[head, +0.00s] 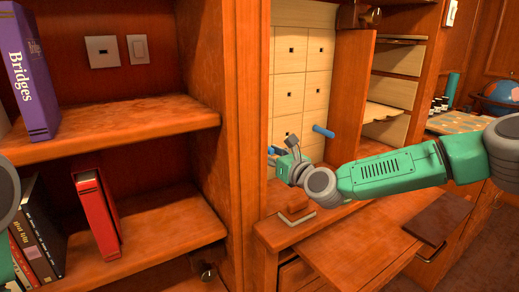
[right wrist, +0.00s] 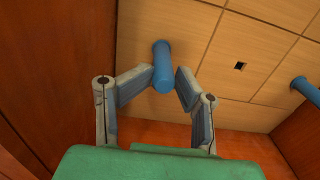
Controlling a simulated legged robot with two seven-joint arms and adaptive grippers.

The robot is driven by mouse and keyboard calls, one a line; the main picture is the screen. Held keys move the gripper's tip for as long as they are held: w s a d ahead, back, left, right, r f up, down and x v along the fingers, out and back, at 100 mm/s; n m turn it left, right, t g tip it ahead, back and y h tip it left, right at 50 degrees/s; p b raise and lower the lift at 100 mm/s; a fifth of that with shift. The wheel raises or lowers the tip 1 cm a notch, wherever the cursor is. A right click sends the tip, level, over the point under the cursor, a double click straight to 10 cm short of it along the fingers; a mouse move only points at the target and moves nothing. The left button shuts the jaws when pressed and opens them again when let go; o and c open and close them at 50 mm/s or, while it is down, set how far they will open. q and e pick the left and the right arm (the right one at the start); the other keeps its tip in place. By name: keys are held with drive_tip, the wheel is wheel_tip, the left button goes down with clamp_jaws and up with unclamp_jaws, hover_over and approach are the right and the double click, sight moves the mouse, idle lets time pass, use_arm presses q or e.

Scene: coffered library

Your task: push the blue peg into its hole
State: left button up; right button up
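A blue peg (right wrist: 163,68) sticks out of a pale wooden panel (right wrist: 195,30) in the right wrist view. My right gripper (right wrist: 165,74) has a fingertip close against each side of it and appears shut on it. The peg's near end shows between the fingers; where it enters the panel is partly visible. In the head view, my right gripper (head: 283,152) is at the panel's lower left, largely hiding this peg. A second blue peg (head: 323,131) sticks out to the right, apart from the gripper; it also shows in the right wrist view (right wrist: 307,90). My left gripper is out of view.
The panel has several small dark square holes, one to the right of the gripper (right wrist: 239,66). A wooden post (head: 248,120) stands close left of the gripper. Below is a wooden desk surface (head: 355,250). A bookshelf (head: 130,135) fills the left.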

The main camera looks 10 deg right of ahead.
drive_tip(key=shift+d+f, duration=0.1)
drive_tip(key=shift+d, duration=0.25)
clamp_jaws()
drive_tip(key=shift+d, duration=0.15)
drive_tip(key=shift+s+a, duration=0.15)
drive_tip(key=shift+a, duration=0.2)
drive_tip(key=shift+v, duration=2.85)
drive_tip(key=shift+s+d, duration=0.1)
drive_tip(key=shift+v, duration=2.9)
